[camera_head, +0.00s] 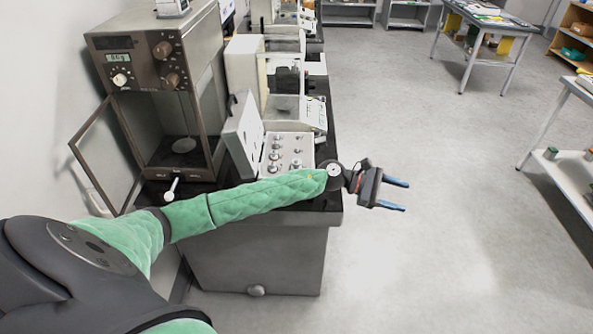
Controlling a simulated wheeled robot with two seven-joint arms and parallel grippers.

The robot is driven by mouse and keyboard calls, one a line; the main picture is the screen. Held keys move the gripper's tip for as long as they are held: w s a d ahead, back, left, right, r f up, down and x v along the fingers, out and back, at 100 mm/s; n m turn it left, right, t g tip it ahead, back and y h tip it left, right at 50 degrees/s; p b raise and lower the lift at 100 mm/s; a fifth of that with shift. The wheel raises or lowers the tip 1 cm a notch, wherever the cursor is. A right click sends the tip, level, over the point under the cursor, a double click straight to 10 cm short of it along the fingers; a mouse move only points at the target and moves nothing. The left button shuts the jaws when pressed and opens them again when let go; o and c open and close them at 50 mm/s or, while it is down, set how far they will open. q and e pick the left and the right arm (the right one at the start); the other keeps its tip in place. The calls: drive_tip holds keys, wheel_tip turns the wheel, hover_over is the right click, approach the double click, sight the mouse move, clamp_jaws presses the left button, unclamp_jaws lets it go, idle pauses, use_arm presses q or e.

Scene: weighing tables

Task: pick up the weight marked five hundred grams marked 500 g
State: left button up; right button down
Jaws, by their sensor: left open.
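An open box of weights (287,146) sits on the dark bench top, with several small metal weights (275,155) standing in it. Their markings are too small to read, so I cannot tell which is the 500 g one. My left arm crosses in front of the box and partly hides its near edge. My left gripper (400,195) is open and empty, past the bench's right edge over the floor, to the right of and apart from the box. My right gripper is not in view.
A brown balance (146,58) with its glass door (88,160) swung open stands left of the box. More white instruments (296,112) stand behind it. The bench edge (333,217) runs below my left arm. Floor (440,130) to the right is clear, up to a side table (562,160).

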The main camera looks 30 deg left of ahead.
use_arm(q)
drive_tip(key=a+m+g+y, duration=0.3)
drive_tip(key=a+m, duration=0.2)
drive_tip(key=m, duration=0.1)
wheel_tip(320, 180, up, 5)
drive_tip(key=m+g+y, duration=0.2)
drive_tip(key=m+y, duration=0.9)
drive_tip(key=y, duration=0.1)
hover_over(296, 161)
drive_tip(key=d, duration=0.1)
drive_tip(key=shift+w+r, duration=0.15)
drive_tip(key=shift+w, duration=0.15)
drive_tip(key=shift+a+y, duration=0.25)
drive_tip(key=shift+y, duration=0.05)
drive_tip(key=shift+a, duration=0.1)
drive_tip(key=shift+f, duration=0.5)
drive_tip(key=shift+s+f+p, duration=0.1)
drive_tip(key=shift+f+p, duration=0.25)
drive_tip(key=shift+f, duration=0.45)
drive_tip(key=f+p, duration=0.3)
drive_tip(key=shift+s+a+f, duration=0.1)
drive_tip(key=shift+s+f, duration=0.15)
drive_tip(key=shift+f, duration=0.75)
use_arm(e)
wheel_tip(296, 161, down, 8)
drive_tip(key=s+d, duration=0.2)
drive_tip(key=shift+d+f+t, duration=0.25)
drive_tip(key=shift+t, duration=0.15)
